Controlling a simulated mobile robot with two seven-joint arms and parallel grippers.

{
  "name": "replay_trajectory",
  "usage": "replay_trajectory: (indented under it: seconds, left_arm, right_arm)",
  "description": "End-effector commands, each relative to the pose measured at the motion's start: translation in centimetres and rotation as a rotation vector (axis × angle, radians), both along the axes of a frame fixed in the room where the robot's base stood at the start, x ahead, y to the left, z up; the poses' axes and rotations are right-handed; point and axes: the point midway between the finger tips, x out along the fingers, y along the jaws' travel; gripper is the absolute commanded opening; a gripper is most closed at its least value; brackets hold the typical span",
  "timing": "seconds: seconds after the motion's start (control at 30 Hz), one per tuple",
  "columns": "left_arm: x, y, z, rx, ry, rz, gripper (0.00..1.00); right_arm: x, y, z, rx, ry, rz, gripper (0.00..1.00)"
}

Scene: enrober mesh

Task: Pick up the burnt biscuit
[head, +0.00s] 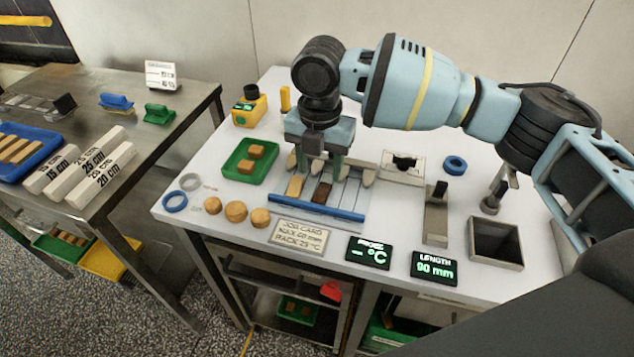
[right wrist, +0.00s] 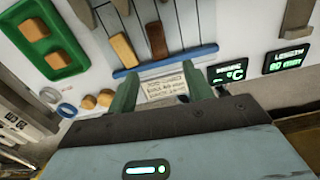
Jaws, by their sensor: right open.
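The burnt biscuit is the dark brown bar (head: 321,193) on the slatted rack with a blue front bar (head: 318,211). It also shows in the right wrist view (right wrist: 156,41). A paler golden biscuit (head: 295,186) lies to its left on the same rack. My right gripper (head: 319,166) is open and empty, pointing down above the rear of the rack. In the right wrist view its two green fingers (right wrist: 163,90) stand apart with nothing between them. My left gripper is not in view.
A green tray (head: 269,172) with two biscuits stands left of the rack. Several round biscuits (head: 236,211), a job card (head: 299,236) and two displays (head: 369,252) line the front edge. A grey open bin (head: 496,243) is at right. Another table (head: 140,190) stands left.

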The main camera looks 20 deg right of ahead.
Motion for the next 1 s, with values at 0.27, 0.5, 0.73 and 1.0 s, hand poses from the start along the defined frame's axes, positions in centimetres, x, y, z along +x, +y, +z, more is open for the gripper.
replay_trajectory:
  seconds: [0.27, 0.5, 0.73, 1.0]
  left_arm:
    - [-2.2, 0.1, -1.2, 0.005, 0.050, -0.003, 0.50]
    - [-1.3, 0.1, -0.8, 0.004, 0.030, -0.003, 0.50]
    - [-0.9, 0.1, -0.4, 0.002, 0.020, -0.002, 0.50]
    - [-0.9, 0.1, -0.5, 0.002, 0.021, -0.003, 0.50]
  right_arm:
    - [0.0, 0.0, -1.8, -0.001, 0.001, -0.002, 0.51]
    - [0.1, 0.0, -2.8, 0.000, -0.001, -0.003, 0.51]
    - [0.5, -0.3, -5.5, -0.001, 0.000, -0.003, 0.51]
    - [0.6, -0.3, -7.9, 0.001, -0.001, -0.003, 0.51]
